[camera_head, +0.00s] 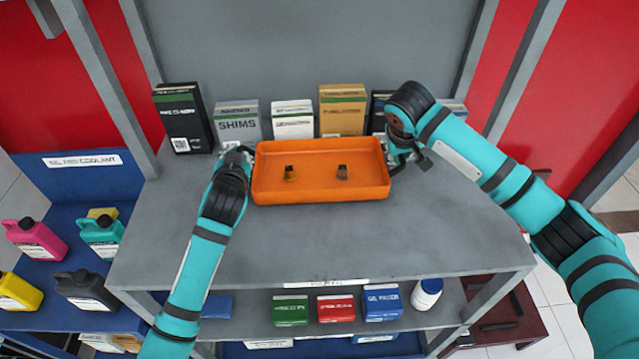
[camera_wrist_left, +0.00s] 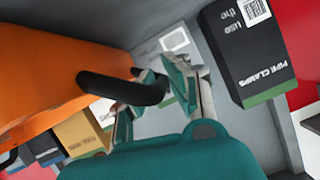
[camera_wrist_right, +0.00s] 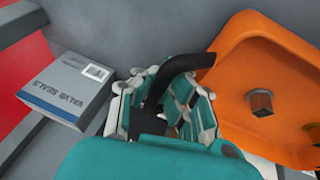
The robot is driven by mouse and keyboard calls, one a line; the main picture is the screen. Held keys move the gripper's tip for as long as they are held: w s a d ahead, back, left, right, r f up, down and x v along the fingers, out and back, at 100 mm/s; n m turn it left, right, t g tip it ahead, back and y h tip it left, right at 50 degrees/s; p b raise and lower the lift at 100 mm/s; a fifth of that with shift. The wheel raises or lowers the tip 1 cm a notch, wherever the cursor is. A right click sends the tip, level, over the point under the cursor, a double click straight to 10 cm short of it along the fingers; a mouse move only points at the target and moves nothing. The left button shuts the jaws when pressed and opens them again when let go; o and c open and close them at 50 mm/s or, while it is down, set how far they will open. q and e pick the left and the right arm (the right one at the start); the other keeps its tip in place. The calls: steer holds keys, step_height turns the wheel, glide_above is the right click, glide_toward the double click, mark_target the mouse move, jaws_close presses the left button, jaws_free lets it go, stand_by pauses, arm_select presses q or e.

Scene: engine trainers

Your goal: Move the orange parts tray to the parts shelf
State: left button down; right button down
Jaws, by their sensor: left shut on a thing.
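The orange parts tray (camera_head: 320,187) is at the middle of the grey shelf top in the head view, in front of a row of boxes. It looks level; I cannot tell whether it touches the surface. Two small dark parts (camera_head: 290,173) (camera_head: 342,172) are inside it. My left gripper (camera_head: 243,153) is at the tray's left end, shut on its black handle (camera_wrist_left: 120,88). My right gripper (camera_head: 402,155) is at the right end, with the other black handle (camera_wrist_right: 178,75) between its fingers; how tightly they close is unclear. The tray also shows in the right wrist view (camera_wrist_right: 235,70).
Boxes stand along the back, including a black box (camera_head: 183,118), a SHIMS box (camera_head: 238,124) and a tan box (camera_head: 342,110). The shelf top in front of the tray (camera_head: 340,240) is clear. Boxes and a white bottle (camera_head: 426,294) are below. Jugs (camera_head: 85,290) stand at the left.

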arm_select(q)
steer(key=c, duration=1.7)
jaws_free()
steer(key=shift+f, duration=0.2)
arm_select(e)
steer(key=c, duration=2)
jaws_free()
steer(key=shift+f, duration=0.15)
arm_select(q)
steer(key=o, duration=0.4)
steer(key=shift+s+r, duration=0.1)
arm_select(e)
steer(key=o, duration=0.5)
steer(key=shift+s, duration=0.1)
arm_select(q)
steer(key=shift+s+r, duration=0.1)
steer(key=shift+s, duration=0.3)
steer(key=v, duration=1.1)
arm_select(e)
steer(key=v, duration=1.2)
arm_select(q)
steer(key=shift+s, duration=0.1)
arm_select(e)
steer(key=shift+a+f, duration=0.1)
